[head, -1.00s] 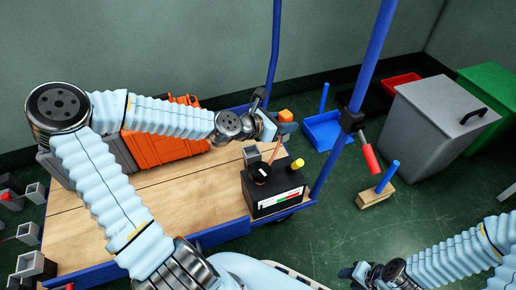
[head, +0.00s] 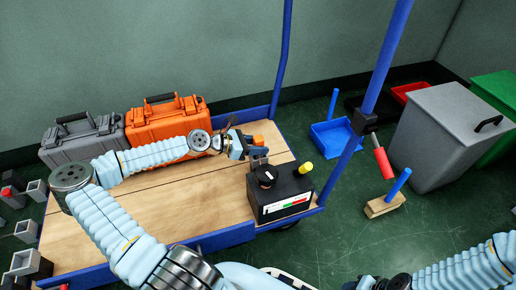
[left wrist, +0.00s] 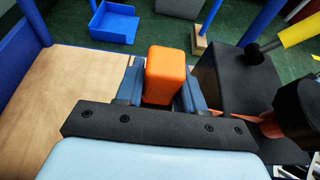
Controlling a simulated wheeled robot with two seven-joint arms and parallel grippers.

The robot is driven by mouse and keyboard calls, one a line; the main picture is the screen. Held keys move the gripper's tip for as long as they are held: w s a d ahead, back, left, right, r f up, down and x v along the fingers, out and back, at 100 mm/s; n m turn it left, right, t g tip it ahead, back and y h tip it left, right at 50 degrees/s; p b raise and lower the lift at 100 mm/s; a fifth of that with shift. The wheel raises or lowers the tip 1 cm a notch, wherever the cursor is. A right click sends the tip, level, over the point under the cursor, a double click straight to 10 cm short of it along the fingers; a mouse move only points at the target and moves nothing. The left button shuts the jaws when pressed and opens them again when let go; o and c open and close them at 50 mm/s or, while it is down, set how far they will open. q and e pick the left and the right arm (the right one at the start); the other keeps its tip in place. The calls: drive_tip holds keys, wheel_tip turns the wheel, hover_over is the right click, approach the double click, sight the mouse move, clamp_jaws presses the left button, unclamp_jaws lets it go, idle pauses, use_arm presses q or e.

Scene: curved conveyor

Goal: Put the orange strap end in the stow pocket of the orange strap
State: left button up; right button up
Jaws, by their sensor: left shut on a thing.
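My left gripper (head: 256,144) is shut on the orange strap end (head: 259,140), a small orange block. In the left wrist view the strap end (left wrist: 171,72) sits between the two blue fingers of the gripper (left wrist: 161,88). They hang over the cart deck, just behind and left of the black box (head: 280,188). A small grey open-topped holder (head: 258,161), which may be the stow pocket, shows partly just below the gripper. I cannot tell whether the strap end touches it. My right arm shows at the bottom right edge; its fingers are not clear.
The black box carries a black knob (head: 266,175) and a yellow-topped lever (head: 305,168). An orange case (head: 160,124) and a grey case (head: 78,143) stand at the deck's back left. A blue post (head: 378,70) rises at the right. The front deck is clear.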

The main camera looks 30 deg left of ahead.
use_arm(q)
drive_tip(key=shift+f, duration=0.15)
drive_tip(key=o, duration=1.1)
drive_tip(key=shift+f, duration=0.1)
drive_tip(key=shift+o, duration=0.2)
drive_tip(key=shift+r, duration=0.2)
drive_tip(key=p+v, duration=0.2)
drive_tip(key=v, duration=1)
drive_tip(key=shift+p, duration=0.35)
